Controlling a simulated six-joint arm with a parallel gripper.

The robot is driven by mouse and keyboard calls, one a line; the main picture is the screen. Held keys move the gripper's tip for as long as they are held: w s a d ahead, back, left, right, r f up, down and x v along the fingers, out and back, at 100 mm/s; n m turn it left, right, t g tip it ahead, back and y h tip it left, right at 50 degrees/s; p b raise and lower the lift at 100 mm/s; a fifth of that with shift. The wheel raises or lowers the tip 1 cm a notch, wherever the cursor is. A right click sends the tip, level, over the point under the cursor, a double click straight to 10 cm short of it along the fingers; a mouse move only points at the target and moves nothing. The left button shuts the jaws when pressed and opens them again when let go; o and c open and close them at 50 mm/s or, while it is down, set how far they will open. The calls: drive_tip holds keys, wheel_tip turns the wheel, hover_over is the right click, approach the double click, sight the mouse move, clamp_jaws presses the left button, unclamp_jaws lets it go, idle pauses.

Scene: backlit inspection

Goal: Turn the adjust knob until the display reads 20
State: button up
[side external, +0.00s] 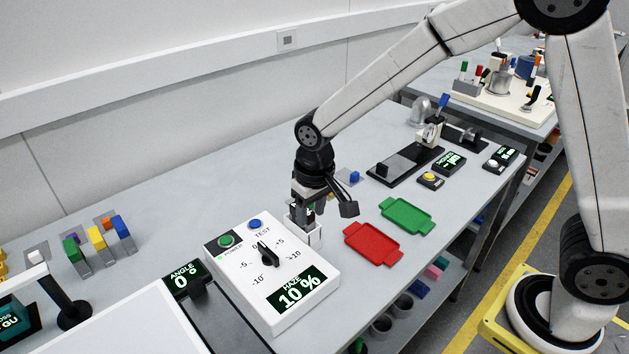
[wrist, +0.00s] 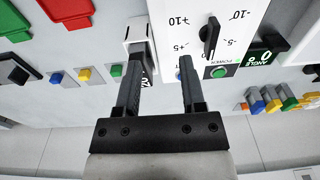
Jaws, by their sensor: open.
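The white haze meter (side external: 240,290) stands at the front of the bench. On it is a black pointer knob (side external: 266,254), its pointer near the 0 of a scale from -10 to +10; the knob also shows in the wrist view (wrist: 209,38). The haze display (side external: 297,291) reads 10 %. My gripper (side external: 303,222) is above the meter's far right corner, apart from the knob. In the wrist view my gripper (wrist: 160,65) is open with nothing visible held between the fingers. The left finger partly hides a white holder (wrist: 139,32) beside the meter.
An angle display (side external: 184,281) reads 0°. A red tray (side external: 372,244) and a green tray (side external: 408,215) lie right of my gripper. Bare bench lies behind the meter.

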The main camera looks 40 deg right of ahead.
hover_over(270, 252)
drive_tip(key=shift+f+g, duration=0.4)
drive_tip(key=shift+f, duration=0.2)
drive_tip(key=shift+f, duration=0.15)
drive_tip(key=shift+f, duration=3.8)
clamp_jaws()
